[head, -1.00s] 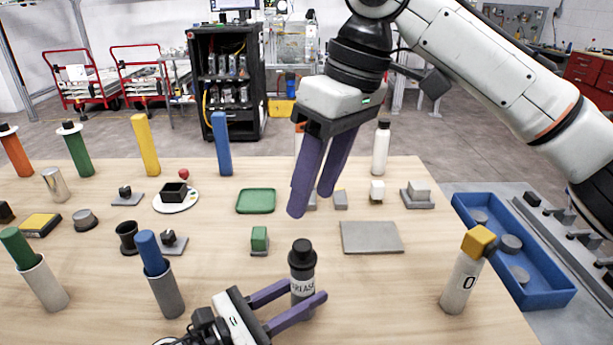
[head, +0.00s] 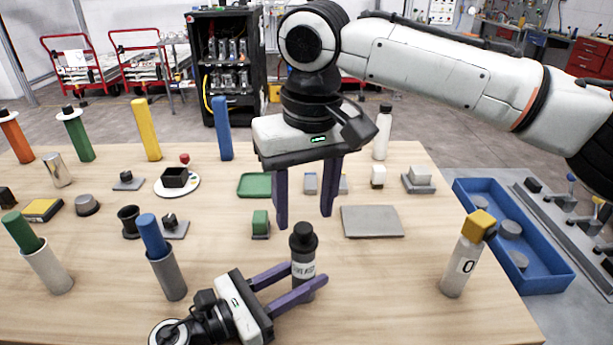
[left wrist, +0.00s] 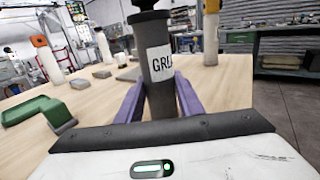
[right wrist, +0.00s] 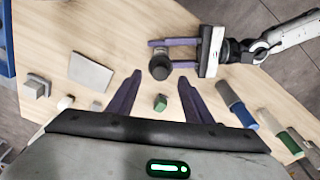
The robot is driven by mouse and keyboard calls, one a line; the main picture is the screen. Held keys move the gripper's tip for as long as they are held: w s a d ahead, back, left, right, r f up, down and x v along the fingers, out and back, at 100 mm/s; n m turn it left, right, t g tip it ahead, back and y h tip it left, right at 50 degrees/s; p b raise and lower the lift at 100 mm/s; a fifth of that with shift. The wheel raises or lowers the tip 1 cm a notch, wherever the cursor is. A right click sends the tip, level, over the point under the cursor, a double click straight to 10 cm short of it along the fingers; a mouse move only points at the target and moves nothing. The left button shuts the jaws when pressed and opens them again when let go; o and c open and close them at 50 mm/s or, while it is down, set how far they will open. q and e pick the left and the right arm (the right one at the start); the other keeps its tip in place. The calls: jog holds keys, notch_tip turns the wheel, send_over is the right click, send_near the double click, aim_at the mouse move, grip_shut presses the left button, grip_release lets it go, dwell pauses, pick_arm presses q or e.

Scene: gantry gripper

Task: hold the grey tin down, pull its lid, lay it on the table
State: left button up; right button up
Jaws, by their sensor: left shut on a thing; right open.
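The grey tin (head: 303,268) is a dark upright cylinder with a white lettered label, standing near the table's front middle. Its dark lid (head: 303,237) is on top, with a narrower knob. My left gripper (head: 308,277) is shut around the tin's body from the lower left, below the lid. In the left wrist view the tin (left wrist: 158,85) stands between the two purple fingers. My right gripper (head: 304,220) is open and empty, pointing down above and behind the lid. In the right wrist view the lid (right wrist: 159,69) appears just beyond the fingertips.
A grey flat plate (head: 372,221) lies right of the tin, with bare table in front of it. A green block (head: 260,223) stands to the left. A white bottle with a yellow top (head: 462,262) stands right. A blue tray (head: 550,283) is beyond the table's right edge.

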aim_at(304, 227)
jog(key=shift+w+f, duration=0.2)
jog(key=shift+f, duration=1.5)
jog(key=c, duration=1.1)
jog(key=shift+r, duration=0.1)
jog(key=shift+r, duration=1.4)
jog(key=shift+r, duration=0.15)
jog(key=shift+r, duration=1.4)
